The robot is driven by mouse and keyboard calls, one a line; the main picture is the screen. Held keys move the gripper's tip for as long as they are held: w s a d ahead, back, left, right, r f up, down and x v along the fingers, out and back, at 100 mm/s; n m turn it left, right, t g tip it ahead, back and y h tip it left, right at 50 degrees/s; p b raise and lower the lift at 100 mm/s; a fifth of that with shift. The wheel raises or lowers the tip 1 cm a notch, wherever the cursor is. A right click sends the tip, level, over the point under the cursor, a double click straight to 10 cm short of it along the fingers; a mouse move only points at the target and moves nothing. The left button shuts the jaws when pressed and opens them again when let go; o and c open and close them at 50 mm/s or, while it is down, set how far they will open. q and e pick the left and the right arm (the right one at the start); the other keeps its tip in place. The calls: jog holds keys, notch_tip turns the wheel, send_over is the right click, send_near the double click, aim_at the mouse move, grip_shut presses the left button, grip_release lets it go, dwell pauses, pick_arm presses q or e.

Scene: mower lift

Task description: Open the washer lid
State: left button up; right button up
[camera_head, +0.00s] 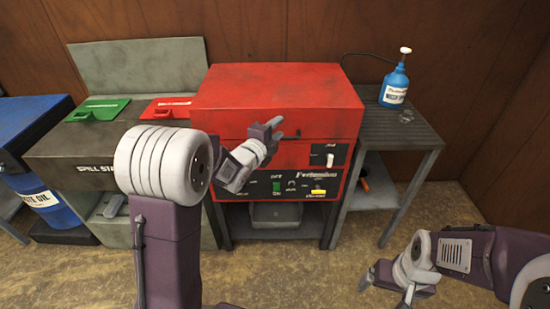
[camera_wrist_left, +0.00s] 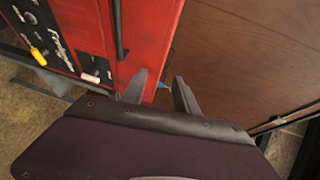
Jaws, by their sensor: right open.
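The red washer (camera_head: 280,95) stands in the middle of the head view with its lid (camera_head: 280,85) down. A dark bar handle (camera_head: 292,136) runs across its front, partly hidden by my gripper; it also shows in the left wrist view (camera_wrist_left: 118,30). My left gripper (camera_head: 278,128) is in front of the washer's upper front, near the handle. In the left wrist view its two fingers (camera_wrist_left: 160,92) are apart with nothing between them, beside the red front. My right gripper (camera_head: 385,292) is open and empty, low at the right over the floor.
A grey side table (camera_head: 405,128) with a blue bottle (camera_head: 395,85) stands right of the washer. A spill station (camera_head: 70,150) with green (camera_head: 97,110) and red (camera_head: 168,108) pieces is at the left. The control panel (camera_head: 295,187) sits below the handle. A wooden wall is behind.

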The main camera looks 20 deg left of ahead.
pick_arm(q)
jog(key=w+a+f+b, duration=0.1)
jog(key=a+f+b, duration=0.25)
jog(key=f, duration=0.65)
jog(key=shift+n+g+y, duration=0.4)
jog(key=x, duration=0.3)
jog(key=p+x, duration=0.1)
jog(key=x, duration=0.4)
jog(key=shift+w+a+r, duration=0.15)
jog(key=shift+w+r, duration=0.2)
jog(key=shift+w, duration=0.15)
grip_shut()
pick_arm(e)
notch_tip(320, 180, down, 5)
jog(key=shift+a+r, duration=0.1)
jog(key=shift+r, duration=0.1)
pick_arm(q)
jog(key=shift+f, duration=0.1)
